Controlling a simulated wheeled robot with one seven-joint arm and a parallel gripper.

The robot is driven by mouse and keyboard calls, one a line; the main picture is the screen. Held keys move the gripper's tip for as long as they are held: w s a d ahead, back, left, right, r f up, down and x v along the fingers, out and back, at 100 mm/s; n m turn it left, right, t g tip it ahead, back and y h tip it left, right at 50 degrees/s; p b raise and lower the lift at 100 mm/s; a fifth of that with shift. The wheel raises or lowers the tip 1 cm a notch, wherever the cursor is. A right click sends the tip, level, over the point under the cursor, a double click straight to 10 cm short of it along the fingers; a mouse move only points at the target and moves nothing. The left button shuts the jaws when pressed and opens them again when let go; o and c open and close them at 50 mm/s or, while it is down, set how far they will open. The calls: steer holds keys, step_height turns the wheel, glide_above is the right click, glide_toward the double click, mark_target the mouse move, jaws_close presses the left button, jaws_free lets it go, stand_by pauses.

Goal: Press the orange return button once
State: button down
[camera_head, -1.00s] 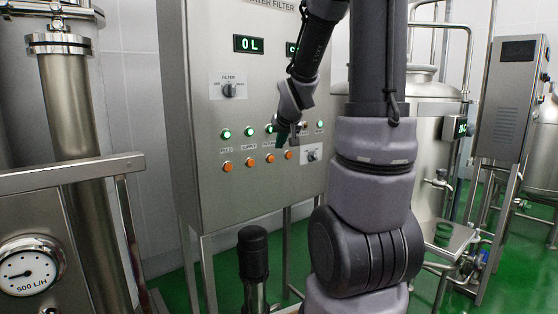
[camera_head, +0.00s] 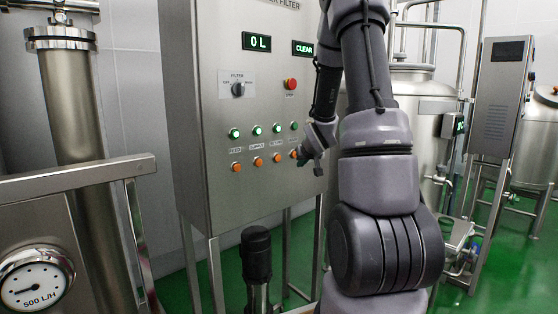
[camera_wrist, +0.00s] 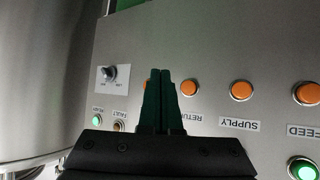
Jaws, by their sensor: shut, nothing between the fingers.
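The return button (camera_head: 277,158) is the third orange button from the left in the lower row of the steel panel. In the wrist view, which is upside down, the orange return button (camera_wrist: 188,88) is just right of my gripper (camera_wrist: 160,74), above its RETURN label. My gripper's dark fingers are shut and empty, and partly cover another orange button (camera_wrist: 148,84). In the head view my gripper (camera_head: 318,171) is by the panel, right of the button row. I cannot tell whether the fingertips touch the panel.
The orange feed (camera_head: 236,167) and supply (camera_head: 258,162) buttons are in the same row, with green lamps above. A dark-topped pump (camera_head: 256,255) stands below.

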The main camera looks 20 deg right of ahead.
glide_toward(280, 160)
steer(key=shift+w+d+f, duration=0.3)
steer(key=shift+w+f, duration=0.3)
steer(key=shift+f, duration=0.05)
steer(key=shift+w+d+f, duration=0.25)
steer(key=shift+w+f, duration=0.35)
steer(key=shift+f, duration=0.1)
steer(key=shift+w+d+f, duration=0.3)
steer(key=shift+w+f, duration=0.25)
steer(key=shift+f, duration=0.1)
stand_by(0.6)
steer(key=shift+w+a, duration=0.15)
steer(key=shift+w, duration=0.25)
steer(key=shift+w+a, duration=0.15)
steer(key=shift+w, duration=0.25)
stand_by(0.5)
stand_by(0.3)
steer(key=shift+s+d, duration=0.3)
steer(key=shift+s, duration=0.5)
steer(key=shift+s+d, duration=0.3)
steer(key=shift+s, duration=0.5)
steer(key=shift+s+d, duration=0.25)
steer(key=shift+s, duration=0.5)
steer(key=shift+s+d, duration=0.3)
steer(key=shift+s, duration=0.5)
